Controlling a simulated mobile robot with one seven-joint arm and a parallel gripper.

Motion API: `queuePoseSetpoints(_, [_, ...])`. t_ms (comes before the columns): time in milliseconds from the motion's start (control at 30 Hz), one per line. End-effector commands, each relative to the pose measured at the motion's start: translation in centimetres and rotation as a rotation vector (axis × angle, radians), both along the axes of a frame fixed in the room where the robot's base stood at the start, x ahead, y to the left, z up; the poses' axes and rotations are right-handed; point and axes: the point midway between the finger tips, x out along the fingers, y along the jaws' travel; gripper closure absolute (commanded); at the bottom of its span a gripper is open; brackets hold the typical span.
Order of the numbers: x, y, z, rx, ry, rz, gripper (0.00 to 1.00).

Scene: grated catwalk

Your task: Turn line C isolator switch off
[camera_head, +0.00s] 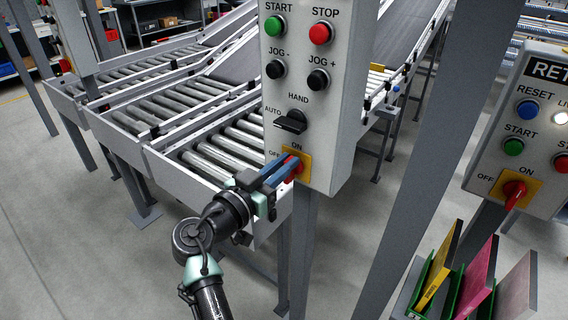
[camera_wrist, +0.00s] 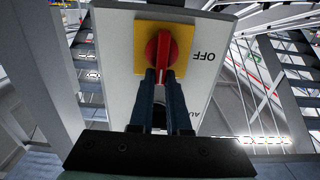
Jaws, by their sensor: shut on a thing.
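The red rotary switch (camera_head: 297,172) sits on a yellow plate at the bottom of the near grey control panel (camera_head: 330,95), with ON above it and OFF to its left. In the wrist view, the red knob (camera_wrist: 166,48) shows upside down with its handle between my blue fingers, pointing along them, away from the OFF label and toward the ON side. My gripper (camera_head: 288,166) is shut on that handle. The fingers hide part of the knob and, in the wrist view, the ON label. No line name is readable on this panel.
A black HAND/AUTO selector (camera_head: 291,121) sits just above the switch. A second panel (camera_head: 540,140) at right has another red ON/OFF switch (camera_head: 514,193). Roller conveyors (camera_head: 200,110) stand behind. A grey post (camera_head: 425,160) and coloured binders (camera_head: 478,275) are to the right.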

Motion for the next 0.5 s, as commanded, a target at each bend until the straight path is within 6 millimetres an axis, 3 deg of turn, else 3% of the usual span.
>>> queuePoseSetpoints(500, [0.17, 0.33, -0.18, -0.091, 0.066, 0.001, 1.00])
